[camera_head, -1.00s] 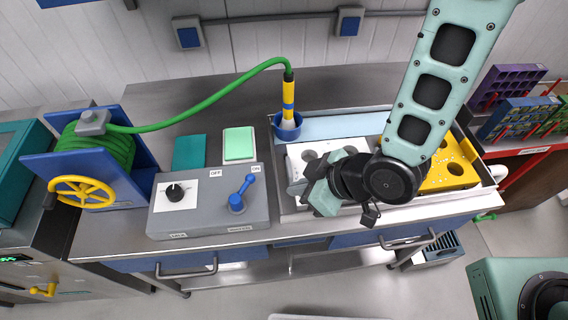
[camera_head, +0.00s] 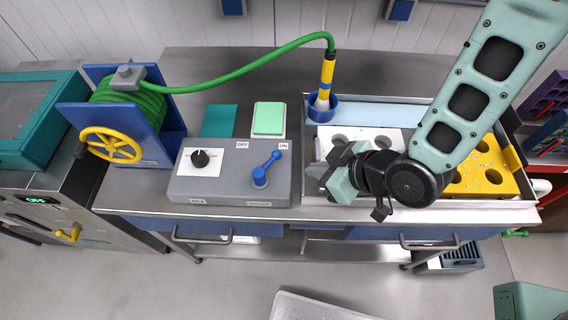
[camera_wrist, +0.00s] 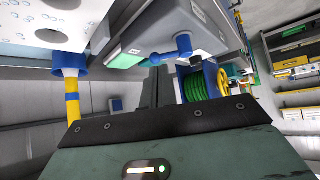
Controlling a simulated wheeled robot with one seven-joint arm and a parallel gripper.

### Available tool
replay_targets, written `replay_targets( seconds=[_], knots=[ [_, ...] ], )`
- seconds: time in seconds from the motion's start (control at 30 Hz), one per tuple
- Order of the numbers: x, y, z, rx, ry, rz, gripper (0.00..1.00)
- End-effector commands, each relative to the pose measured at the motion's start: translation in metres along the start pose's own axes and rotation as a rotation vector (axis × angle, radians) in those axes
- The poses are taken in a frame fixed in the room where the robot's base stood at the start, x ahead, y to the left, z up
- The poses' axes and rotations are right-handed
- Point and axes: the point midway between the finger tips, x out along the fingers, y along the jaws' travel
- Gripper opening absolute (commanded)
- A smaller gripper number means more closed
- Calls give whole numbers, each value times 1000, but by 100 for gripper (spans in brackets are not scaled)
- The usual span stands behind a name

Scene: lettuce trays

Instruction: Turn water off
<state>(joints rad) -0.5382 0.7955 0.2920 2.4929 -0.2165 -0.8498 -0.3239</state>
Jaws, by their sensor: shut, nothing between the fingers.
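The grey control box (camera_head: 228,188) sits on the steel counter left of my gripper. Its blue water lever (camera_head: 266,171) tilts up and right toward the ON label (camera_head: 283,146); the OFF label (camera_head: 242,146) is to its left. A black knob (camera_head: 200,158) is on the box's left part. The lever also shows in the wrist view (camera_wrist: 182,45). My gripper (camera_head: 332,172) is shut and empty, over the tray's left edge, right of the box and apart from the lever. In the wrist view its dark fingers (camera_wrist: 156,88) are together.
A green hose (camera_head: 230,78) runs from a reel (camera_head: 128,105) with a yellow wheel to a yellow-blue nozzle (camera_head: 326,82) in a blue cup (camera_head: 322,110). A white holed panel and a yellow holed panel (camera_head: 490,165) lie in the tray (camera_head: 440,206). Green pads (camera_head: 269,119) lie behind the box.

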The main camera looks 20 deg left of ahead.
Motion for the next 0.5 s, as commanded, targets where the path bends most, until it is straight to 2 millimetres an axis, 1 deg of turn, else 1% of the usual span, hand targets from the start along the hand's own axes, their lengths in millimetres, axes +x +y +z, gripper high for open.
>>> replay_targets(
  seconds=[0.37, 0.5],
  knots=[
    [61, -1, -2, 1, -3, -2, 0],
    [78, -1, -15, 0, -2, -1, 0]
  ],
)
